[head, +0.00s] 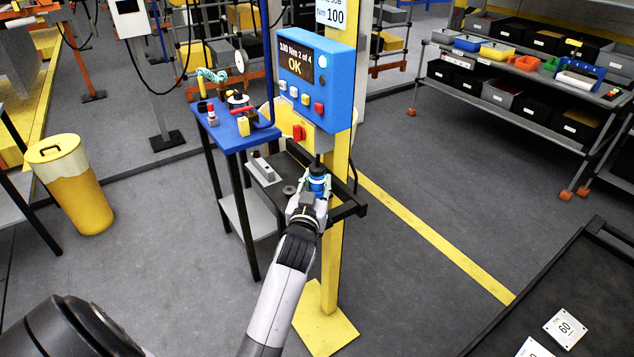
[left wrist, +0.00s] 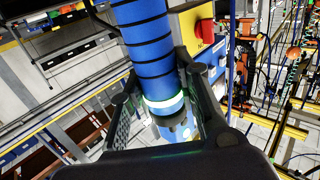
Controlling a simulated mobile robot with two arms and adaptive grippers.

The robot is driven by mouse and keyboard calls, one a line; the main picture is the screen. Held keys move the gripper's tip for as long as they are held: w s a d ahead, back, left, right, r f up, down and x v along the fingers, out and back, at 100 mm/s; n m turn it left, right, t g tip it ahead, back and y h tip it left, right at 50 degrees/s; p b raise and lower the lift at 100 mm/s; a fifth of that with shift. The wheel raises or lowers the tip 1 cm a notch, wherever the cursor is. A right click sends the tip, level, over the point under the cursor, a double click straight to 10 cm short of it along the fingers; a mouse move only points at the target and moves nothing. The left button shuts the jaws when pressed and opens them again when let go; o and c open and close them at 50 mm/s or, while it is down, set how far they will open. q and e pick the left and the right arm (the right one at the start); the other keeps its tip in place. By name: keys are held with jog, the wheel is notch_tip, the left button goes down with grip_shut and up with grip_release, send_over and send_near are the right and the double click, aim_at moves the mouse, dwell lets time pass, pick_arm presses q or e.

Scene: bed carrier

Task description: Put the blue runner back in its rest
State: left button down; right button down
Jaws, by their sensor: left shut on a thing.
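The blue runner (head: 318,181) is held upright in my left gripper (head: 309,203), over the right part of a dark shelf frame (head: 348,209) on the yellow post. In the left wrist view the runner (left wrist: 150,45) is a blue cylinder with dark bands and a pale glowing ring, and the fingers of my left gripper (left wrist: 160,95) close around it from both sides. The runner's lower end is hidden by the gripper in the head view. I cannot tell which part is its rest, or whether the runner touches it. My right gripper is not in view.
The yellow post (head: 336,240) carries a blue control box (head: 315,82) whose screen reads "100 Nm 2 of 4 OK". A grey block (head: 264,169) lies left of the runner. A blue-topped table (head: 232,135) with small items stands left. Open floor (head: 420,190) lies right.

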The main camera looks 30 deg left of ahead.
pick_arm(q)
jog(key=shift+f+b, duration=0.3)
jog(key=shift+b, duration=0.05)
jog(key=c, duration=1.3)
grip_release()
jog(key=shift+o, duration=0.9)
jog(key=shift+f, duration=0.3)
jog(key=v, duration=0.7)
jog(key=shift+s+r, duration=0.2)
jog(key=shift+s, duration=0.1)
jog(key=shift+d, duration=0.1)
